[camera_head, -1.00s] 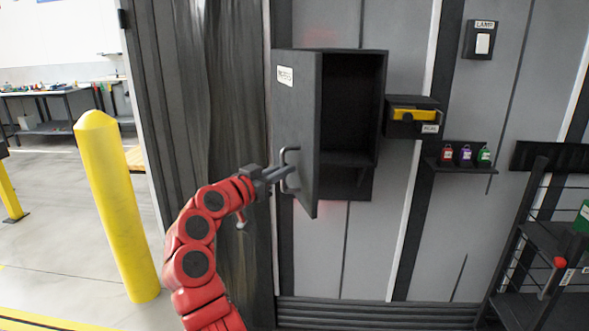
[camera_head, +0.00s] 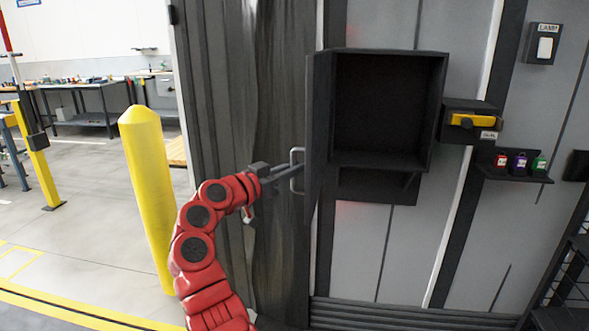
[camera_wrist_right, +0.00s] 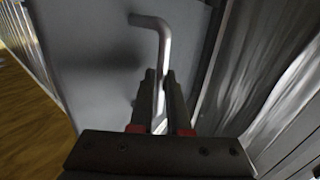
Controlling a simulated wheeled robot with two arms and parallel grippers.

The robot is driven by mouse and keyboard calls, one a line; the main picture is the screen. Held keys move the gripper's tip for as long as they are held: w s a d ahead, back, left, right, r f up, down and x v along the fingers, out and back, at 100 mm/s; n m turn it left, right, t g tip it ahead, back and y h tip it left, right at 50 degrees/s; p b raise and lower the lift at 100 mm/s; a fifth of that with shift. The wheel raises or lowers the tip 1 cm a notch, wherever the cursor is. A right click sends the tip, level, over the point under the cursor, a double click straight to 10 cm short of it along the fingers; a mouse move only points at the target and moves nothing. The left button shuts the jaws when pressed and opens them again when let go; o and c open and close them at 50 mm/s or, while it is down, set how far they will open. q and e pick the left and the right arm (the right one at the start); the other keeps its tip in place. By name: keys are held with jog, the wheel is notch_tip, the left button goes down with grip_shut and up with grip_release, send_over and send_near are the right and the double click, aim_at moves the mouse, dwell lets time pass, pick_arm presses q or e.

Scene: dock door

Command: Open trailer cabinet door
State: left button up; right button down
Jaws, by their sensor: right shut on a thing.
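The dark grey trailer cabinet (camera_head: 438,110) hangs on the ribbed wall, and its inside shows empty. Its door (camera_head: 319,140) is swung wide open to the left and is seen nearly edge-on. The silver bar handle (camera_head: 297,155) sits on the door's outer face. My right gripper (camera_head: 285,172), on the red arm, is shut on the handle. In the right wrist view the gripper (camera_wrist_right: 160,95) has its fingers around the handle's straight part, and the handle's bent top (camera_wrist_right: 150,22) shows above them. My left gripper is not in view.
A yellow bollard (camera_head: 148,195) stands left of my arm. A dark curtain (camera_head: 275,80) hangs behind the arm, close to the door. A box with a yellow handle (camera_head: 470,121) and a shelf of small padlocks (camera_head: 517,176) are right of the cabinet. A dark rack (camera_head: 570,270) stands lower right.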

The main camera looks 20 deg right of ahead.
jog(key=shift+d+r, duration=0.1)
jog(key=c, duration=0.9)
grip_release()
jog(key=shift+d, duration=0.1)
jog(key=v, duration=1.7)
jog(key=shift+a, duration=0.25)
jog(key=shift+w, duration=0.15)
